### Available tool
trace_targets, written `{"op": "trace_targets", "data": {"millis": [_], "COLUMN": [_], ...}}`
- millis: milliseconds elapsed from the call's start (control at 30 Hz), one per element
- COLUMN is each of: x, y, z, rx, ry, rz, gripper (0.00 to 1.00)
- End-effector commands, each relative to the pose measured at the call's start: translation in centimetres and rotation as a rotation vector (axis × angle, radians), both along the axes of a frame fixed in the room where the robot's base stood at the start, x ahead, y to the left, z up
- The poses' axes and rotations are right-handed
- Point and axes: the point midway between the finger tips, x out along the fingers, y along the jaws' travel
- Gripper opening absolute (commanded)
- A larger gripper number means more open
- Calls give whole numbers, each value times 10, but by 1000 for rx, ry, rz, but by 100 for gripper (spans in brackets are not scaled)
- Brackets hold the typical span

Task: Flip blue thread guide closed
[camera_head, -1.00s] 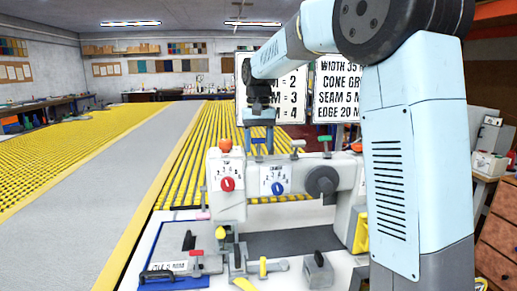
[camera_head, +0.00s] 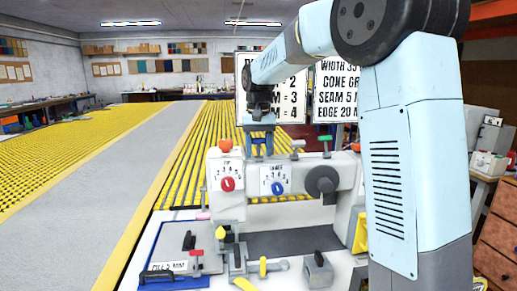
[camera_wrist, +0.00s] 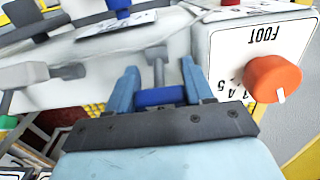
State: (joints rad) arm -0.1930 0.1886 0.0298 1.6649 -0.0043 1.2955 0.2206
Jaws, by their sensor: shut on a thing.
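The blue thread guide (camera_wrist: 160,97) shows in the wrist view as a short blue piece between my fingertips. My gripper (camera_wrist: 161,88) is shut on it, with one pale blue finger on each side. In the head view my gripper (camera_head: 260,147) points down at the top of the white sewing machine (camera_head: 345,176), between the orange knob and a pale lever. There the guide is too small and too covered by the fingers to make out, and I cannot tell its angle.
The orange knob (camera_wrist: 272,78) on the block marked FOOT is close beside my gripper. A pale lever (camera_head: 298,145) and a green lever (camera_head: 325,140) stand to the right. Below are a red dial (camera_head: 228,184) and a blue dial (camera_head: 277,188). Sign boards stand behind.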

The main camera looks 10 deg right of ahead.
Motion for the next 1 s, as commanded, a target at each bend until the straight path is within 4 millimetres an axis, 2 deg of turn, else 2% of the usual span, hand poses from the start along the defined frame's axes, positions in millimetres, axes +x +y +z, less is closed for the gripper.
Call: {"op": "trace_targets", "data": {"millis": [233,567,600,633,1000], "x": [4,4,4,4,4], "y": [0,0,0,0,0], "z": [-1,-1,-1,-1,5], "rx": [1,1,1,1,1], "ry": [91,104,104,104,105], "rz": [0,0,0,0,0], "gripper": [21,21,53,56,57]}}
